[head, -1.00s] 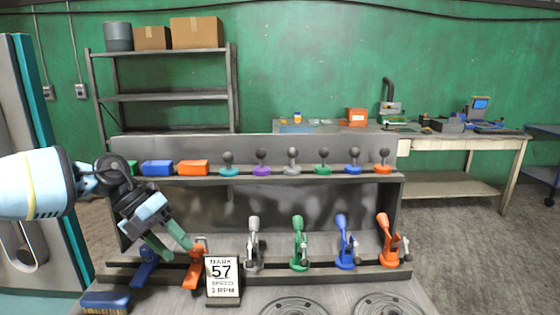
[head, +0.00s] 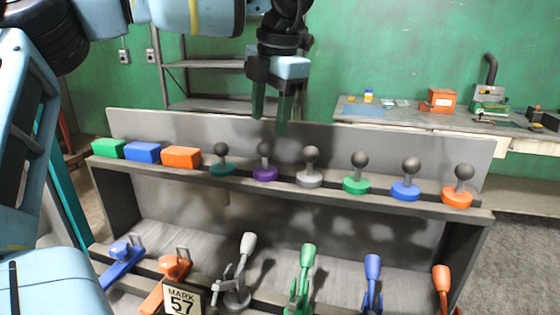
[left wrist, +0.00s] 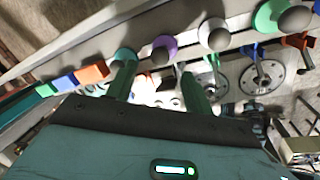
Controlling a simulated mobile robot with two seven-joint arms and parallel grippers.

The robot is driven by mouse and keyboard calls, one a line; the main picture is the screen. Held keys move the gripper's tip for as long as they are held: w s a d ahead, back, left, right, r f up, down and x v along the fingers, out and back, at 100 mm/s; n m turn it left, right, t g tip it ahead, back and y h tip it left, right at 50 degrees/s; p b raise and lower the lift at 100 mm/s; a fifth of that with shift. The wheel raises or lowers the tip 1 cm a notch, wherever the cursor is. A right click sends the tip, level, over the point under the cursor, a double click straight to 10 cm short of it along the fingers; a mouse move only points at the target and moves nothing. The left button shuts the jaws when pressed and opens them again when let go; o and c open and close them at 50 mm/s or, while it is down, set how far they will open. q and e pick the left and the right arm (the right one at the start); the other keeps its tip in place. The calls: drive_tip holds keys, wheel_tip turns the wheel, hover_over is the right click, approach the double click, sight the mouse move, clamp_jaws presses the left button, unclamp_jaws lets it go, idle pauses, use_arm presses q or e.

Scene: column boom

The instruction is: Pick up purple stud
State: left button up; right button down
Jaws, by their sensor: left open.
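The purple stud (head: 265,173) stands upright on the upper shelf, a purple base with a dark ball on top, between a teal stud (head: 222,165) and a grey stud (head: 309,178). In the left wrist view the purple stud (left wrist: 163,48) shows beyond and between the fingertips. My left gripper (head: 270,126) is open and empty, its green fingers pointing down above and around the level of the purple stud's ball, apart from it as far as I can tell. The left gripper also shows in the left wrist view (left wrist: 157,82). My right gripper is not in view.
Green, blue and orange blocks (head: 181,157) sit left of the studs. More studs, including a green one (head: 356,185), stand to the right. A back panel (head: 400,150) rises behind them. Toggle clamps (head: 304,275) stand on the lower shelf.

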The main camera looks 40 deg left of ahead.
sight(265, 142)
use_arm(q)
drive_tip(key=shift+s+f, duration=0.2)
drive_tip(key=shift+s, duration=0.15)
drive_tip(key=shift+w+a+f+p, duration=0.15)
drive_tip(key=shift+a+f, duration=0.1)
drive_tip(key=shift+f, duration=0.95)
drive_tip(key=shift+w+a+f+p, duration=0.1)
drive_tip(key=shift+a+f+p, duration=0.1)
drive_tip(key=shift+f, duration=1)
drive_tip(key=shift+w+a+f+p, duration=0.15)
drive_tip(key=shift+a+f, duration=0.1)
drive_tip(key=shift+f, duration=0.95)
drive_tip(key=shift+s, duration=0.1)
drive_tip(key=shift+c, duration=0.4)
drive_tip(key=c, duration=1)
